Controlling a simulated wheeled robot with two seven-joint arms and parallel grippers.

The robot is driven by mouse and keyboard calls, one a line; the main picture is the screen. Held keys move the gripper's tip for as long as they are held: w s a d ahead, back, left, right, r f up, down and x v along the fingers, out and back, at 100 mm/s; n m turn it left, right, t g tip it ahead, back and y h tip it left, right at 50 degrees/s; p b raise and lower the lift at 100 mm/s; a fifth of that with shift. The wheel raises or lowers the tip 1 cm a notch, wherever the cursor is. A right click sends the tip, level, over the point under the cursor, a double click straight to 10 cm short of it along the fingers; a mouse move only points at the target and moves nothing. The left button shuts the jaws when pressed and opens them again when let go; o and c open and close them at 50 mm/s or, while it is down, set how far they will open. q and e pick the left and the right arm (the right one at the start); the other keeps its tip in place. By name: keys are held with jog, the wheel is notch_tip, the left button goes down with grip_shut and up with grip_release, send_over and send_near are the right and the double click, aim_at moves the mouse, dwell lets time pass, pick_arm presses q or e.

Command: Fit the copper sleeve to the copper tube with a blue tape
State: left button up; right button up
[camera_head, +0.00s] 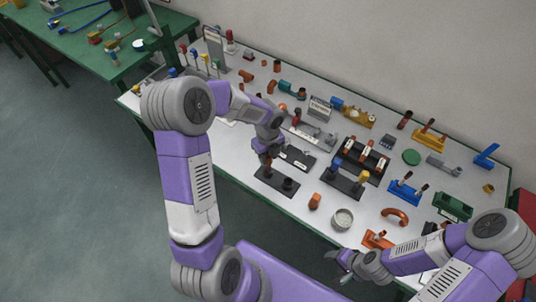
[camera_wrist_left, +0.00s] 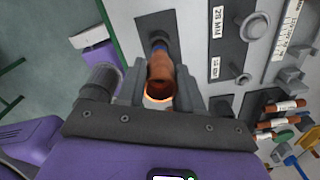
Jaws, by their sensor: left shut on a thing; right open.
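My left gripper (camera_head: 267,150) is shut on a copper sleeve and holds it upright over a black plate (camera_head: 266,187). In the left wrist view the sleeve (camera_wrist_left: 160,90) sits between the fingers (camera_wrist_left: 159,84), its open end facing the camera. The copper tube with the blue tape (camera_wrist_left: 158,44) shows just beyond the sleeve, in line with it, on the black plate. The fingers and sleeve hide most of the tube, so I cannot tell how far the sleeve is over it. My right gripper (camera_head: 341,262) is open and empty by the front table edge.
The white table (camera_head: 230,150) is crowded with fittings. A copper piece (camera_head: 315,201) and a round metal tin (camera_head: 343,219) stand right of the plate. A black holder with blue and yellow parts (camera_head: 345,185) is near. A green table (camera_head: 120,62) stands behind at left.

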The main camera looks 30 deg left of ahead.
aim_at(268, 157)
pick_arm(q)
jog(key=o, duration=1)
jog(key=shift+c, duration=0.2)
notch_tip(268, 157, up, 8)
jog(key=shift+f+p, duration=0.2)
jog(key=shift+p, duration=0.55)
jog(key=shift+s+f, duration=0.1)
